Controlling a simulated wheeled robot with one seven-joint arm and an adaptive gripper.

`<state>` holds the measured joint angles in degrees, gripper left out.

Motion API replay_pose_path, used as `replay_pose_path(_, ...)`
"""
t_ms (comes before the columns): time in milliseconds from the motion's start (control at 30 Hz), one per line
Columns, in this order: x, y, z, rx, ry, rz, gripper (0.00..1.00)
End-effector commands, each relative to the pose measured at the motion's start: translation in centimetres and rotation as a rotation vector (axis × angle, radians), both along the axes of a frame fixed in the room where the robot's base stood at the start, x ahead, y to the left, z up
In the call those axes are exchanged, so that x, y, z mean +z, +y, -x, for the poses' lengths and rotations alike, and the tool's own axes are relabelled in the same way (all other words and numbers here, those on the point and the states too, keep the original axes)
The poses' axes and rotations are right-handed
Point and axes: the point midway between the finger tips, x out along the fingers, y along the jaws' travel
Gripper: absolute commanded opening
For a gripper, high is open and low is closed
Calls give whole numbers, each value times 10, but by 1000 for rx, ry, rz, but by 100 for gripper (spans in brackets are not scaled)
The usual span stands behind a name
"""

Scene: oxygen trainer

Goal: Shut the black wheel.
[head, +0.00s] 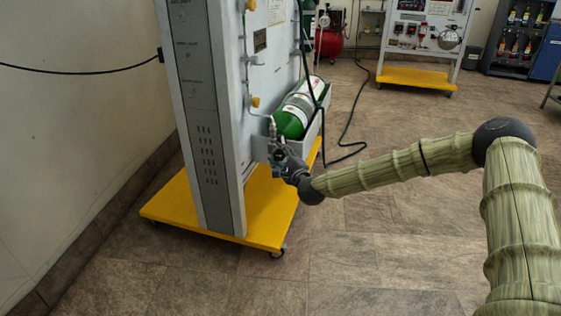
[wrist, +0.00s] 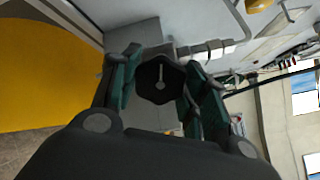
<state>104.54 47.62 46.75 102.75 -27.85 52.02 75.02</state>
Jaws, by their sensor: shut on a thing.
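The black wheel (wrist: 160,80) is a dark, lobed knob with a light pointer mark on its face. In the wrist view it sits between the two fingers of my gripper (wrist: 158,88), which are closed on its sides. In the head view my gripper (head: 277,155) is at the neck end of the green cylinder (head: 295,118), in front of the trainer panel. The wheel is too small and too covered by the fingers to make out in the head view.
The trainer stand has a yellow wheeled base (head: 262,215) and a grey upright (head: 205,120). Yellow knobs (head: 255,102) and piping run up its panel. A black hose (head: 345,150) lies on the floor behind. Open tiled floor (head: 330,260) lies in front.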

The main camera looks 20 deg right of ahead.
Motion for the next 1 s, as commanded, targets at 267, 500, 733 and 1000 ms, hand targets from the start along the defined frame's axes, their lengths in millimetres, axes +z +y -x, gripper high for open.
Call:
replay_pose_path(267,-9,-2,1,-4,39,-262,20)
replay_pose_path(500,-9,-2,1,-4,69,-486,20)
replay_pose_path(733,-10,-1,1,-4,100,-704,20)
replay_pose_path(1000,-10,-1,1,-4,134,-951,20)
